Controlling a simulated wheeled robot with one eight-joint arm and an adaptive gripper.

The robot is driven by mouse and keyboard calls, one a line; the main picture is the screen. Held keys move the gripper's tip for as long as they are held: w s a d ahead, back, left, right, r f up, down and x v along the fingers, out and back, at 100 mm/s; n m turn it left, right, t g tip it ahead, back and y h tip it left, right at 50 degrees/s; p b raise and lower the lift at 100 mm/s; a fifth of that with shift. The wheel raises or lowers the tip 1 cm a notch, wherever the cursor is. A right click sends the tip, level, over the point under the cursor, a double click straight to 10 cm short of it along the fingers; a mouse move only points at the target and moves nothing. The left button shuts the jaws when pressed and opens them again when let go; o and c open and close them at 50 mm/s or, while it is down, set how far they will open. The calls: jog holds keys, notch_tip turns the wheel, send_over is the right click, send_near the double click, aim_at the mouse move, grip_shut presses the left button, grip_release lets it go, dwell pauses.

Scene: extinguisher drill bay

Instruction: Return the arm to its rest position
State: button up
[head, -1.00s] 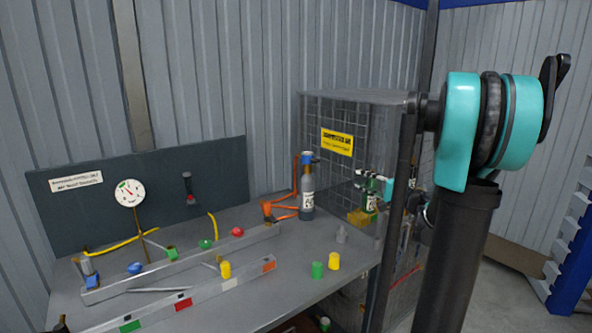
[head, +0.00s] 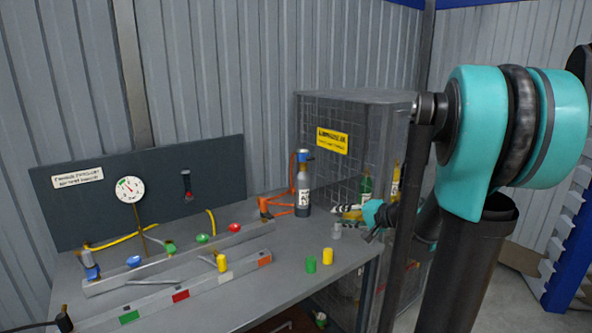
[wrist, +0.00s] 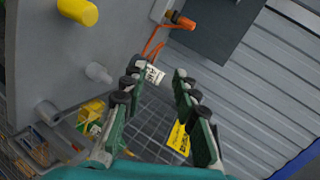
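My gripper (head: 352,211) is at the right end of the workbench, in front of the mesh cage, with its fingers pointing left. In the wrist view my gripper (wrist: 161,72) has its two fingers spread apart with nothing held between them. A white label on a bottle (wrist: 155,74) shows beyond the fingertips, apart from them. My arm comes down from the large teal joint at the right of the head view, partly hidden by the dark post.
The mesh cage (head: 334,112) and a dark post (head: 402,205) stand close to my arm. A bottle in an orange stand (head: 303,190), green (head: 311,264) and yellow (head: 328,256) cylinders and a grey one (head: 336,231) stand on the bench (head: 262,299). A green bottle (head: 366,188) is behind my gripper.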

jog(key=s+a+f+n+g+h, duration=0.3)
jog(key=s+f, duration=0.6)
jog(key=s, duration=0.2)
jog(key=s+d+f+n+g+h, duration=0.2)
jog(key=s+d+f+n+h, duration=0.2)
jog(key=s, duration=0.8)
jog(key=d+f+h, duration=0.2)
jog(key=d+f, duration=0.1)
jog(key=shift+f+g, duration=0.15)
jog(key=shift+g, duration=0.15)
